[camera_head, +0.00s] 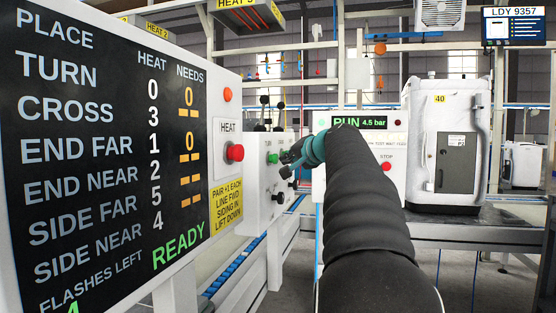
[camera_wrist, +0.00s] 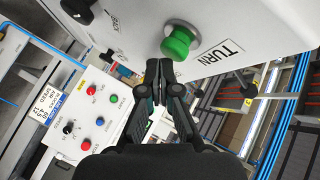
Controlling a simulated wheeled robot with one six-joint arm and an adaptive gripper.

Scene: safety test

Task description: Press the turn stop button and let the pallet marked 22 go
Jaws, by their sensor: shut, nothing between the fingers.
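A green mushroom button (camera_wrist: 177,42) beside the word TURN sits on a white box in the wrist view. It also shows in the head view (camera_head: 272,158). My gripper (camera_wrist: 160,92) is shut and empty, its fingertips just below the button in the wrist view; whether they touch it I cannot tell. In the head view my gripper (camera_head: 291,158) is at the right of the TURN box, partly hidden by its own wrist. A white unit (camera_head: 448,125) marked 40 stands on the line at the right. I see no pallet marked 22.
A black status board (camera_head: 100,130) fills the left, with READY in green. A red HEAT button (camera_head: 235,152) is beside it. Behind my arm a panel reads RUN 4.5 bar, with a red STOP button (camera_head: 386,167). A lower button panel (camera_wrist: 95,115) shows in the wrist view.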

